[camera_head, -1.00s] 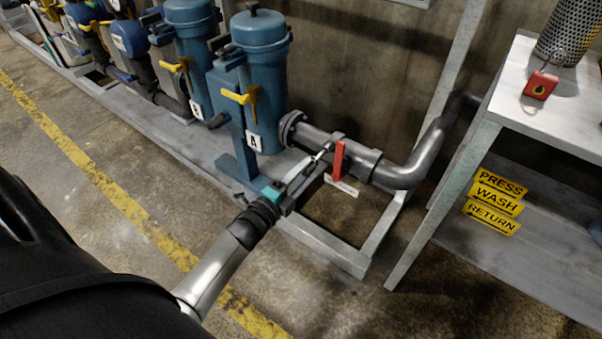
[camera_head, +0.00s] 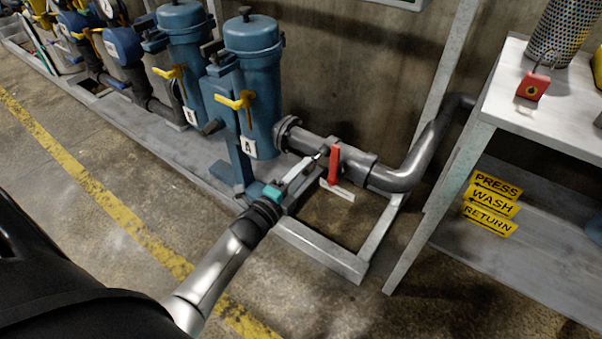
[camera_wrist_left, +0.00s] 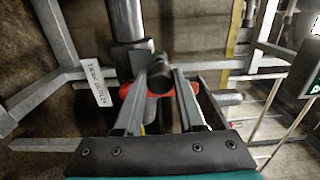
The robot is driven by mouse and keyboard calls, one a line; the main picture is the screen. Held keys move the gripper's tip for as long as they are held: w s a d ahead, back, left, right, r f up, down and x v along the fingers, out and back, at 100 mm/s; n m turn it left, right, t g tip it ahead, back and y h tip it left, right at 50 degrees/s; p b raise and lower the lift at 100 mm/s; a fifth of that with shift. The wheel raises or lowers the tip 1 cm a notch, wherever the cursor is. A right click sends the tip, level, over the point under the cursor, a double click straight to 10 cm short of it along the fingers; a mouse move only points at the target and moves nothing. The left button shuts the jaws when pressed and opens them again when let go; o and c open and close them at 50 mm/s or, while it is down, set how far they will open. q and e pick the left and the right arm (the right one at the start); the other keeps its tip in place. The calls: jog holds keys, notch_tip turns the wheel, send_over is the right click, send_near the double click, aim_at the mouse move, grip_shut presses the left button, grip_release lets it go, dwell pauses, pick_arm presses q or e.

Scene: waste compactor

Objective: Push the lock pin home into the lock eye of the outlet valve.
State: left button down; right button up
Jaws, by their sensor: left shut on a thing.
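The outlet valve sits on the grey pipe (camera_head: 395,178) at the foot of blue vessel A (camera_head: 252,90). Its red handle (camera_head: 334,165) stands upright in the head view and shows as a red bar (camera_wrist_left: 126,91) in the left wrist view. My left gripper (camera_head: 318,159) reaches to the valve's near side, just left of the handle. In the left wrist view its fingers (camera_wrist_left: 158,70) are shut on a dark, round-ended piece, apparently the lock pin (camera_wrist_left: 158,80). The lock eye and the pin's far end are hidden, so I cannot tell how deep the pin sits. My right gripper is out of view.
A white label (camera_head: 337,190) hangs below the valve. The grey skid frame (camera_head: 320,250) runs under it. A grey bench (camera_head: 550,115) with a red padlock-like block (camera_head: 532,87) stands at right. Open floor lies in front.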

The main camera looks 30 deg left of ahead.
pick_arm(q)
jog(key=shift+w+b, duration=0.45)
jog(key=shift+w, duration=0.8)
jog(key=shift+d, duration=0.1)
jog(key=shift+c, duration=2.2)
grip_release()
jog(key=shift+c, duration=0.4)
jog(key=shift+s, duration=0.1)
jog(key=shift+s+p, duration=0.45)
jog(key=shift+s, duration=0.45)
jog(key=s, duration=0.1)
jog(key=s+p, duration=0.1)
jog(key=s, duration=0.3)
jog(key=shift+a+p, duration=0.25)
jog(key=shift+p, duration=0.1)
